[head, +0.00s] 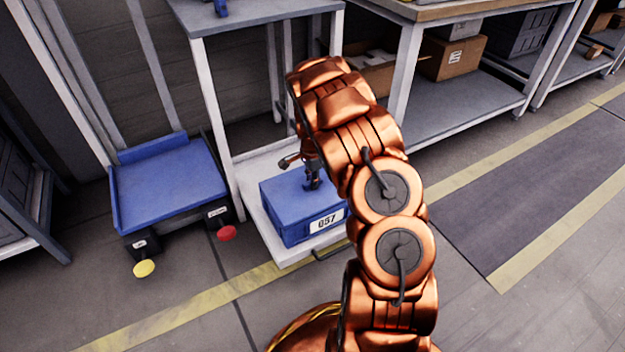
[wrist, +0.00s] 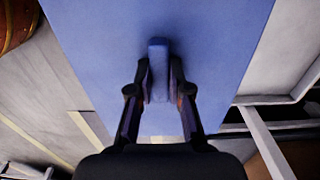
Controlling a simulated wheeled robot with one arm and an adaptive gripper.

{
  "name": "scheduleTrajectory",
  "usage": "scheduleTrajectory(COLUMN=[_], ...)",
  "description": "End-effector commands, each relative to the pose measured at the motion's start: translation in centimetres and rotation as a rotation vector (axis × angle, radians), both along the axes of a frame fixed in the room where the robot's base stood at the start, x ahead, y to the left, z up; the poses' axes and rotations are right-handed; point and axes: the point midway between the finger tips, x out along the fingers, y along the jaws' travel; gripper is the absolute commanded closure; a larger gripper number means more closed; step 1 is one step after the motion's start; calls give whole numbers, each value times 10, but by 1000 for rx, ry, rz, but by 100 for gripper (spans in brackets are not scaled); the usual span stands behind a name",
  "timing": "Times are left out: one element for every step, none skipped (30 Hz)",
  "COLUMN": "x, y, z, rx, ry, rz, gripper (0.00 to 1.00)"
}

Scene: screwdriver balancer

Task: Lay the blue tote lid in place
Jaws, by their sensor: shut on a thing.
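The blue tote (head: 300,217), with a white label reading 057, stands on a pale low shelf. Its blue lid (head: 286,188) lies over the top and looks level; I cannot tell whether it is fully seated. My gripper (head: 312,178) points down at the middle of the lid, partly hidden behind my arm. In the wrist view, my gripper (wrist: 159,85) is shut on the lid's raised blue handle (wrist: 158,60), one finger on each side. The flat blue lid (wrist: 215,45) fills the upper middle of that view.
The pale pull-out shelf (head: 262,228) bears the tote and has a dark front handle (head: 332,250). A blue platform (head: 168,185) with yellow (head: 144,268) and red (head: 227,233) pedals stands left. A grey tabletop (head: 250,14) overhangs behind. Floor on the right is clear.

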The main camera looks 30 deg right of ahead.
Motion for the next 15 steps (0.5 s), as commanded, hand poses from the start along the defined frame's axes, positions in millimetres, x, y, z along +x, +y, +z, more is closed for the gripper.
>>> scheduleTrajectory(x=[0,0,0,0,0,0,0,0,0,0,0,0,0,0,0], y=[0,0,0,0,0,0,0,0,0,0,0,0,0,0,0], z=[0,0,0,0,0,0,0,0,0,0,0,0,0,0,0], rx=[0,0,0,0,0,0,0,0,0,0,0,0,0,0,0], ry=[0,0,0,0,0,0,0,0,0,0,0,0,0,0,0], rz=[0,0,0,0,0,0,0,0,0,0,0,0,0,0,0], gripper=[100,100,100,100,100,80,77,74,70,67,64,59,56,53,53])
